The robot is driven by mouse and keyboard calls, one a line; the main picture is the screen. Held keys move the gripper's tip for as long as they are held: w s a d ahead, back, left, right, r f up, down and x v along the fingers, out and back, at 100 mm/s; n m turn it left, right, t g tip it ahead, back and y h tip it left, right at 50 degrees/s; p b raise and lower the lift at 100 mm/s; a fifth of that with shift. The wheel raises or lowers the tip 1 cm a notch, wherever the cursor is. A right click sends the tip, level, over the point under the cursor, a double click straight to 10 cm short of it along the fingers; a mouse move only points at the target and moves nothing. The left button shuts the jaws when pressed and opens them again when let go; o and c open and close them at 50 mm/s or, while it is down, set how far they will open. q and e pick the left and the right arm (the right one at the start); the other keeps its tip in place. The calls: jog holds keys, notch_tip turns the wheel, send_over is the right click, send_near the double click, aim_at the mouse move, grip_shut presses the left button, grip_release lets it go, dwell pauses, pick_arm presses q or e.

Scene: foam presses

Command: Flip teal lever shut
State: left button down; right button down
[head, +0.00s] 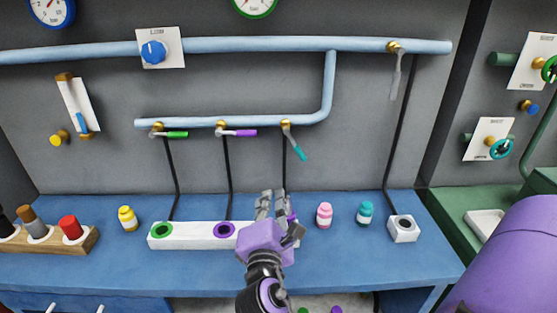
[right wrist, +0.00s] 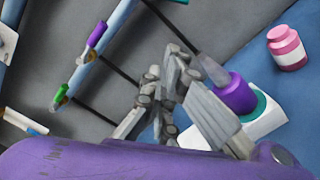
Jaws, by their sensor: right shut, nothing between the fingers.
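The teal lever (head: 299,153) hangs from a brass valve (head: 286,125) on the lower blue pipe and slants down to the right. The green lever (head: 177,134) and purple lever (head: 243,133) lie roughly along the pipe; these green (right wrist: 60,94) and purple (right wrist: 96,34) levers also show in the right wrist view. I do not make out the teal lever there. My right gripper (head: 271,200) is below the teal lever, apart from it in the head view, over the white block; its fingers (right wrist: 180,85) are shut and empty. My left gripper is out of view.
The white block (head: 190,240) has coloured rings; a purple piece with a grey tip (right wrist: 235,95) stands by my right fingers, mostly hidden in the head view. Pink (head: 324,216), teal (head: 365,213) and yellow (head: 128,219) bottles stand on the blue bench (head: 390,265).

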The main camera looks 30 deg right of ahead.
aim_at(296, 147)
jog(key=shift+s+a+r, duration=0.1)
jog(key=shift+s+r, duration=0.05)
jog(key=w+d+r+p, duration=0.2)
jog(key=w+d+p, duration=0.1)
jog(key=w+d, duration=0.4)
jog(key=shift+w+d, duration=0.15)
jog(key=shift+d, duration=0.8)
